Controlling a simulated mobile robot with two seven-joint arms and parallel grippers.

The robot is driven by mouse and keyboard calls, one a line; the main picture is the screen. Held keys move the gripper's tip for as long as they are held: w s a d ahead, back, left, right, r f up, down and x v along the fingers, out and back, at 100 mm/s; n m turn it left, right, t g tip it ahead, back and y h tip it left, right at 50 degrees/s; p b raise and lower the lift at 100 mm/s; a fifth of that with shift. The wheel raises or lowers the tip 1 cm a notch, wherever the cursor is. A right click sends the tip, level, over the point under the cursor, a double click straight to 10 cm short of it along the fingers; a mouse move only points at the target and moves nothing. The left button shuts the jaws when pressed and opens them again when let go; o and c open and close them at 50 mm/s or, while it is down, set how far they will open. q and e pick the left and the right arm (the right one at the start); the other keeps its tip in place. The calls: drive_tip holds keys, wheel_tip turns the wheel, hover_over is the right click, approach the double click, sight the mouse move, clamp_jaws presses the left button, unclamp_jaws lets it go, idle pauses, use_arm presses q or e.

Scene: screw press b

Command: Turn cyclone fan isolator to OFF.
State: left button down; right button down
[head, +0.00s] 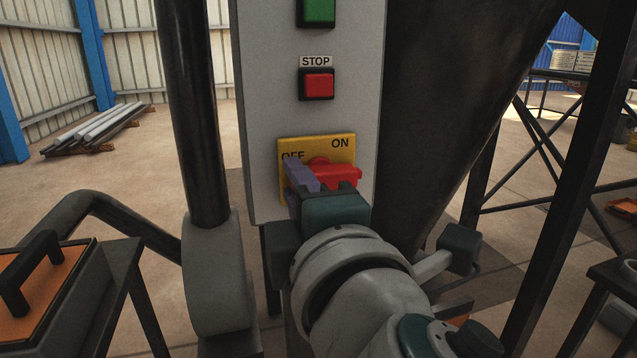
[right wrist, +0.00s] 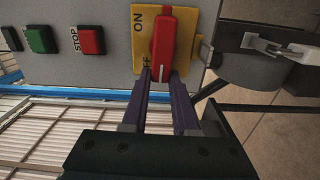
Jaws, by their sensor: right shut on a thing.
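The yellow isolator plate (head: 347,143) is low on the grey control panel, with OFF at its upper left and ON at its upper right. Its red handle (head: 340,175) lies roughly level across the plate, and my gripper hides part of it. My right gripper (head: 310,178) is at the plate, its purple fingers at the handle's left part. In the right wrist view the red handle (right wrist: 163,38) runs down between the two fingertips (right wrist: 163,78), and the gripper is shut on it. The OFF label is partly covered. My left gripper is not in view.
A red STOP button (head: 318,84) and a green button (head: 319,11) are above the isolator. A dark post (head: 192,110) stands left of the panel, and a large dark sloping body (head: 440,90) is close on its right. An orange-topped box (head: 60,290) is at lower left.

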drive_tip(key=shift+f+n, duration=0.1)
drive_tip(key=shift+n, duration=0.2)
drive_tip(key=c, duration=0.7)
unclamp_jaws()
drive_tip(key=v, duration=1)
